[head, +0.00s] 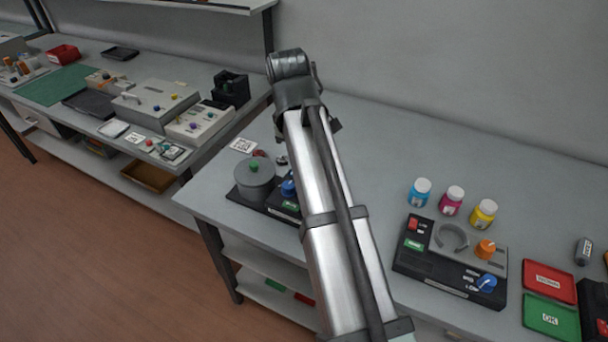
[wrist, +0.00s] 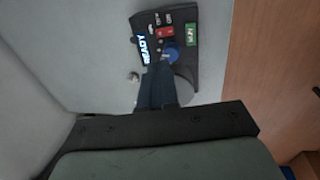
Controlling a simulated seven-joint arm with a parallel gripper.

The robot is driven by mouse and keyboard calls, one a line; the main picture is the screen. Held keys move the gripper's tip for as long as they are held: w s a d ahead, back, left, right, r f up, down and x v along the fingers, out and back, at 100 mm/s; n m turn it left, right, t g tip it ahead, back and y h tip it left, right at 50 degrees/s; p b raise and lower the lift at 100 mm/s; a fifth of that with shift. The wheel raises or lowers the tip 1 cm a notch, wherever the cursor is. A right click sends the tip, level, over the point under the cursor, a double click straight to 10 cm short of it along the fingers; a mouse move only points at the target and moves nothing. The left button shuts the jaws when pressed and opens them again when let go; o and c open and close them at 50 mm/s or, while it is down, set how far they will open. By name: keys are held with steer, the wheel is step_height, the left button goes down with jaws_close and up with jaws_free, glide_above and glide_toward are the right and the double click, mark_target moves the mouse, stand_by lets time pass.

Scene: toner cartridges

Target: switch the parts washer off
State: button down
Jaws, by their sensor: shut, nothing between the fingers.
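The machine I take for the parts washer has a black base (head: 256,205), a round grey tub (head: 254,180) with a green knob on its lid, and a blue knob (head: 288,188). My arm hides its right part in the head view. In the wrist view its black panel (wrist: 185,75) shows the blue knob (wrist: 171,52), a red switch (wrist: 166,32), a green label and a lit READY display. My gripper (wrist: 160,66) is shut and empty, its fingertips at the blue knob's edge. I cannot tell whether they touch it. The fingers partly cover the tub.
Right of my arm stands another black-based device (head: 450,262) with orange and blue knobs. Three bottles (head: 451,200) stand behind it. A red tray (head: 549,281) and a green tray (head: 550,317) lie at right. More devices stand on the left bench (head: 60,130).

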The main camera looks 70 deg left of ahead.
steer(key=f, duration=0.4)
steer(key=w+a+f, duration=0.1)
steer(key=f, duration=0.4)
steer(key=w+f, duration=0.1)
steer(key=f, duration=0.3)
steer(key=shift+a+f, duration=0.3)
steer(key=shift+a, duration=0.1)
steer(key=shift+f, duration=0.1)
